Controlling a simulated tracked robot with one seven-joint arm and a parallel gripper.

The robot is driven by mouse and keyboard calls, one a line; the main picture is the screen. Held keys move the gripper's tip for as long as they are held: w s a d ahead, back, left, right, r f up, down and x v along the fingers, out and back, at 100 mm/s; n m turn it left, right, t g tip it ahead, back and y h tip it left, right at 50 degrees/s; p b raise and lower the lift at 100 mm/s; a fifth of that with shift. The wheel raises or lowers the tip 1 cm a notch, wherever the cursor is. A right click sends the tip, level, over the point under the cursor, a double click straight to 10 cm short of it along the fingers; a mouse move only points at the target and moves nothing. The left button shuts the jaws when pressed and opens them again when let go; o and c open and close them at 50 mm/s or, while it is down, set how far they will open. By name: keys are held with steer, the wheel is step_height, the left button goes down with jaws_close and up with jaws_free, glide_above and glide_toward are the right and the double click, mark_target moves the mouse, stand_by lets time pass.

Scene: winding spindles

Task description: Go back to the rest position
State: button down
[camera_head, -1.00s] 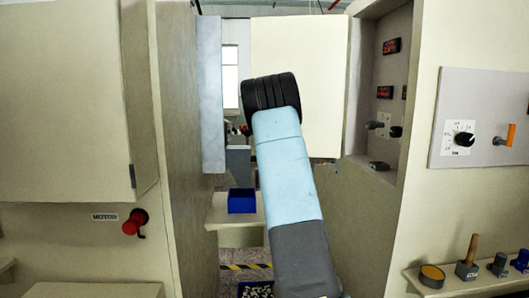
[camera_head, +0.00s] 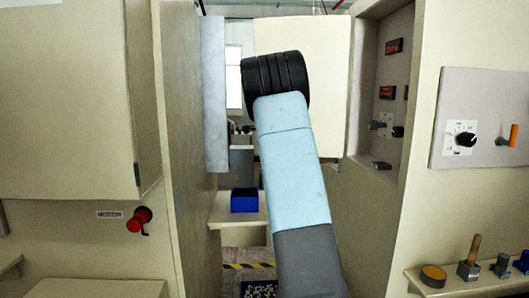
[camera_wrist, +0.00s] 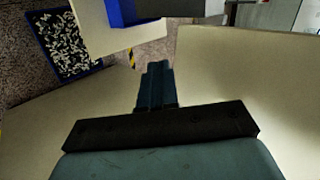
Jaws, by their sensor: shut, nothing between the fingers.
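My gripper (camera_wrist: 156,84) shows in the wrist view with its dark fingers together and nothing between them. It points out over open space between pale panels. In the head view my blue-grey arm rises up the middle, and its black joint hides the gripper there.
Pale cabinet walls stand close on the left and right. A blue bin (camera_head: 244,200) sits on a ledge behind my arm. A red knob (camera_head: 139,219) sticks out at left. At right are a dial panel (camera_head: 480,118) and a shelf (camera_head: 470,284) with small tools.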

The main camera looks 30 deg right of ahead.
steer(key=s+a+r, duration=0.3)
steer(key=r, duration=0.1)
steer(key=shift+s+r, duration=0.15)
steer(key=shift+s, duration=0.15)
steer(key=s+a+r+n+g+y, duration=0.1)
steer(key=s+a+n+y, duration=0.1)
steer(key=s+a+n, duration=0.65)
steer(key=s+a+r+n+g+y, duration=0.1)
steer(key=s+a+r+n+y, duration=0.15)
steer(key=s+a, duration=1.1)
steer(key=s+a+f+n, duration=0.2)
steer(key=s+f+n, duration=0.1)
steer(key=s, duration=0.6)
steer(key=s+a+f+n+g+h, duration=0.1)
steer(key=s+a+f+n, duration=0.2)
steer(key=s, duration=0.6)
steer(key=s+a+f+n, duration=0.2)
steer(key=s+f+n, duration=0.1)
steer(key=s, duration=0.5)
steer(key=shift+s+a+f+n, duration=0.15)
steer(key=shift+s+f+n, duration=0.25)
steer(key=shift+n, duration=0.4)
steer(key=shift+h, duration=0.25)
